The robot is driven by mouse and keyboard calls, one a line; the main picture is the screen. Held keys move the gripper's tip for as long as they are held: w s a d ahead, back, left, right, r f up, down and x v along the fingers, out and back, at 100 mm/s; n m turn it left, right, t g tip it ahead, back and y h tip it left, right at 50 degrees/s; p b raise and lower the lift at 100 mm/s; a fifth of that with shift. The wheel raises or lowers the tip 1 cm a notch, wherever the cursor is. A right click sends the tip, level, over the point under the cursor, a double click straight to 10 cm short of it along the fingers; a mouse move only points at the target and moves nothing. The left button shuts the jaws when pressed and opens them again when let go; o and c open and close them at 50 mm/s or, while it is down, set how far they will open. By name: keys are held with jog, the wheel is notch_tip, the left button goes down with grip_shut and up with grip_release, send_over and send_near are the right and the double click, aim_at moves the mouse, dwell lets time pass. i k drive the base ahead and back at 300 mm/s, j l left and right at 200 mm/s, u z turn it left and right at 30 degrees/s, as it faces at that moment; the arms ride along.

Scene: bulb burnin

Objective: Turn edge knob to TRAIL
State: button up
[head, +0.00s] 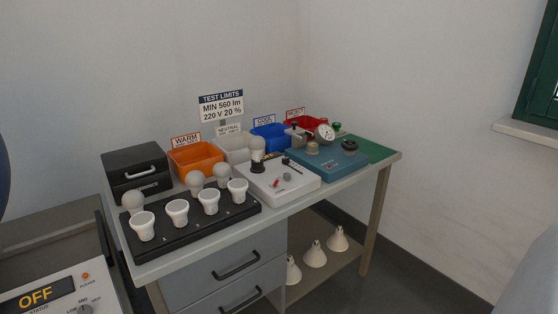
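No knob with a readable TRAIL mark shows. A white panel (60,296) at the bottom left has a dark display (37,297) reading OFF. It also has a red button (86,275) marked FLICKER and a grey knob (85,309) with small marks such as LOW and MID. The panel is cut off by the frame's bottom and left edges. A white box (292,190) on the bench has a small grey knob (287,177); its lettering is too small to read. My gripper is not in view.
The bench holds a black socket strip (240,217) with white cups and bulbs, a black case (137,172), an orange bin (196,157), a blue bin (269,137) and a teal box (326,165) with a gauge. Grey drawers (226,277) are below. Floor shows at right.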

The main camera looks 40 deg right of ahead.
aim_at(287, 176)
jog(key=i+l+z, duration=0.1)
jog(key=i+z, duration=0.15)
jog(key=z, duration=0.15)
jog(key=i+z, duration=0.35)
jog(key=z, duration=1.5)
jog(key=l, duration=0.05)
